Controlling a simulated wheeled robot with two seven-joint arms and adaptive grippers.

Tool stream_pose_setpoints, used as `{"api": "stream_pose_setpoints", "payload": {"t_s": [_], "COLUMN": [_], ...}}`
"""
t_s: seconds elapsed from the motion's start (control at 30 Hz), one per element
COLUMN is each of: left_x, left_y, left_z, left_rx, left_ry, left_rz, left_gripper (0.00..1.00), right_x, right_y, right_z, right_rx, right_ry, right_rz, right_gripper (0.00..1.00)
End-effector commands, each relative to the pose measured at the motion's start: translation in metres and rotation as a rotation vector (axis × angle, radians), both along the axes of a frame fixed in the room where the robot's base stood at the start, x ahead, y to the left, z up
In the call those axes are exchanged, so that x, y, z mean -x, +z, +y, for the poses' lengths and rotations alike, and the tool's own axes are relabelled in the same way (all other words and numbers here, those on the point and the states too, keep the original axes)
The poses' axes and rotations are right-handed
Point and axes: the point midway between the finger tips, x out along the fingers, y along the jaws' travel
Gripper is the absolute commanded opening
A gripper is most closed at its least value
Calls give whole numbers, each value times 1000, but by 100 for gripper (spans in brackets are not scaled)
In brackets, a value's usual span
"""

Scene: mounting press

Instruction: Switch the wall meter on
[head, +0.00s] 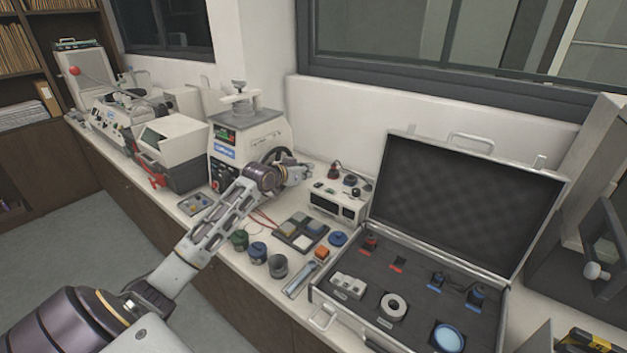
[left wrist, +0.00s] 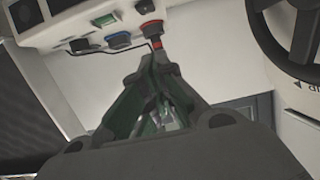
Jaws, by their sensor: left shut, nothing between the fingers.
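The meter is a white box (head: 337,203) with two dark windows on its front and several knobs or plugs on top. It stands on the bench against the wall, right of the press. It shows at the top of the left wrist view (left wrist: 75,18), with red, blue and grey fittings; a black cable runs by the red one (left wrist: 150,30). My left gripper (head: 308,172) is shut and empty, left of the meter's top. In the wrist view its fingertips (left wrist: 156,62) are close to the red fitting; I cannot tell whether they touch. The switch's state is not readable. My right gripper is out of view.
The press (head: 245,140) with its dark handwheel (left wrist: 297,45) is close beside my left gripper. An open case (head: 455,205) stands right of the meter. A tray of blocks (head: 300,232) and several small pots (head: 278,265) lie in front.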

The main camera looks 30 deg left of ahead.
Motion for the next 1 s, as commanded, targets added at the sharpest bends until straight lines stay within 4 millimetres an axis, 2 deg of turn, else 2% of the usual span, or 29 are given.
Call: {"api": "stream_pose_setpoints", "payload": {"t_s": [0.4,0.7,1.0], "left_x": [-30,-45,-40], "left_y": [-11,-17,-45], "left_z": [-2,-3,-3], "left_rx": [2,0,2], "left_ry": [1,1,1], "left_rz": [-1,0,2], "left_gripper": [0,0,0], "right_x": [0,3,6], "right_y": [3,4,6], "right_z": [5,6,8], "right_rx": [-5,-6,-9], "right_ry": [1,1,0], "right_rz": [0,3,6], "right_gripper": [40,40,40]}}
